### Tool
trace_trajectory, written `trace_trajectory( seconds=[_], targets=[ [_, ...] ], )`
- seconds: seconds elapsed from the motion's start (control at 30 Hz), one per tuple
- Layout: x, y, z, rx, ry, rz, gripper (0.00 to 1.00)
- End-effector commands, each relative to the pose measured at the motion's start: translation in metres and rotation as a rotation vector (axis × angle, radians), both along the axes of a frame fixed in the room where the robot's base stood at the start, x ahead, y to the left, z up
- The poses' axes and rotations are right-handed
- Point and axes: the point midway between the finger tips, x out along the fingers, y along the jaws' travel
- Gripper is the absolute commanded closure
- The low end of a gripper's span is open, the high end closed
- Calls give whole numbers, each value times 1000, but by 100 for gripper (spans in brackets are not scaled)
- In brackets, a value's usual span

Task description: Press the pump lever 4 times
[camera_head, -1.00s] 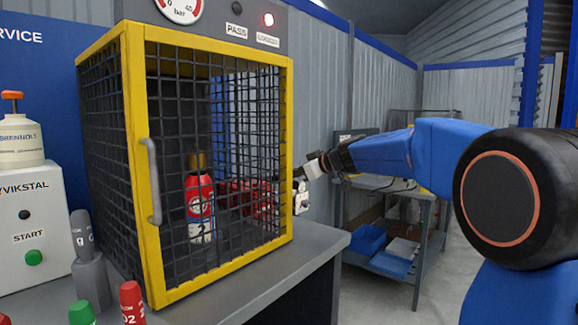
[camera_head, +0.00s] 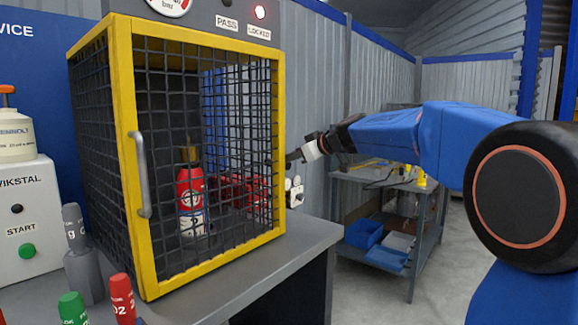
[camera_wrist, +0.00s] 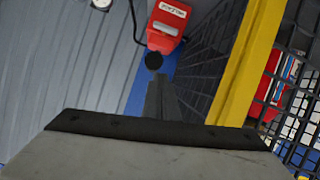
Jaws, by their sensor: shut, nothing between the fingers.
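In the wrist view, a red box with a white label (camera_wrist: 168,24) is at the top centre; the label is too blurred to read. A black round knob (camera_wrist: 154,61) shows just below it and looks like the end of the pump lever; the lever's shaft is not clear. My gripper (camera_wrist: 160,95) is shut and empty, its narrow tip pointing at the knob. I cannot tell whether they touch. In the head view my gripper (camera_head: 292,158) is at the right side of the yellow-framed mesh cage (camera_head: 281,130). Red parts (camera_head: 240,190) show through the mesh, partly hidden.
A red and white extinguisher bottle (camera_head: 191,200) stands inside the closed cage. A white fitting (camera_head: 295,191) is just below my gripper. A grey shelf unit (camera_head: 410,255) stands behind, right of the bench (camera_head: 290,255).

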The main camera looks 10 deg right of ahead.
Motion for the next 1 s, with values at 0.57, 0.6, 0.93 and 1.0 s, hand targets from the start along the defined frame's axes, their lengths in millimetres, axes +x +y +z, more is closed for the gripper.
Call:
trace_trajectory(
  seconds=[0.57,0.6,0.93,1.0],
  targets=[
    [-68,-44,12,0,-5,-1,100],
    [-69,-44,12,1,-6,0,100],
    [-71,-45,12,1,-5,1,100],
    [-71,-45,12,1,-5,1,100]
  ],
)
